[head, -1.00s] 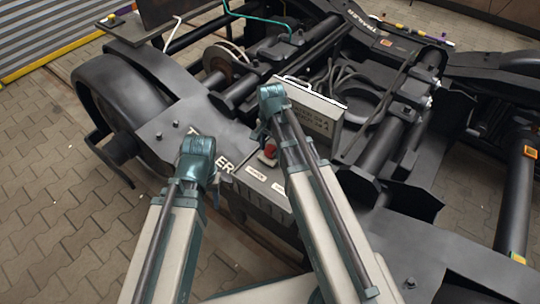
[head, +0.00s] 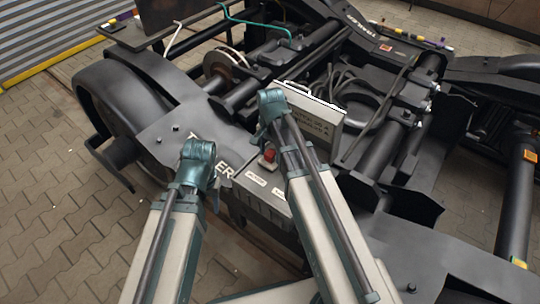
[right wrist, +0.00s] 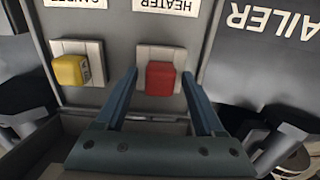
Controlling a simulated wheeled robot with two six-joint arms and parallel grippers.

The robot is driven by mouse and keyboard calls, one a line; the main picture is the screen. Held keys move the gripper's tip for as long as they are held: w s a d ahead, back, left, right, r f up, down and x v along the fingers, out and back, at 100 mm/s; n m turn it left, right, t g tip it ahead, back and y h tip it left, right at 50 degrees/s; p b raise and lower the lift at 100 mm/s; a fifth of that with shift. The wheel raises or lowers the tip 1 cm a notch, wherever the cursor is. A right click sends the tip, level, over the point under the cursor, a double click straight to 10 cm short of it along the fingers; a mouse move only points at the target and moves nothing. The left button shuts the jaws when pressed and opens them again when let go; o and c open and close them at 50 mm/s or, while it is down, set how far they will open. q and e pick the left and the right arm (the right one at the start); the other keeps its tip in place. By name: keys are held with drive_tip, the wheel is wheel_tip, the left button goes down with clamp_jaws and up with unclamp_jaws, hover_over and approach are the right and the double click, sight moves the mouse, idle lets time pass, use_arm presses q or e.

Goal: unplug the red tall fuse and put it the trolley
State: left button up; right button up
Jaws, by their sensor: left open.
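The red fuse (right wrist: 160,78) sits in a pale socket under the "HEATER" label in the right wrist view. It also shows in the head view as a small red block (head: 268,155) on the fuse box (head: 262,203). My right gripper (right wrist: 160,74) is open, with one finger on each side of the red fuse and visible gaps between. Its fingers are hidden behind my arm in the head view. My left gripper (head: 214,194) hangs left of the fuse box, open and apart from it; its fingers are mostly hidden. I see no trolley.
A yellow fuse (right wrist: 70,70) sits in a socket left of the red one in the right wrist view. The box's raised lid (head: 318,118) stands behind it. The dark bogie frame (head: 150,105) surrounds the box. Paved floor (head: 60,210) at the left is clear.

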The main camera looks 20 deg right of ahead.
sight(271, 152)
clamp_jaws()
drive_tip(key=shift+r, duration=0.1)
idle(0.3)
drive_tip(key=shift+r+p, duration=2.95)
drive_tip(key=shift+p, duration=0.1)
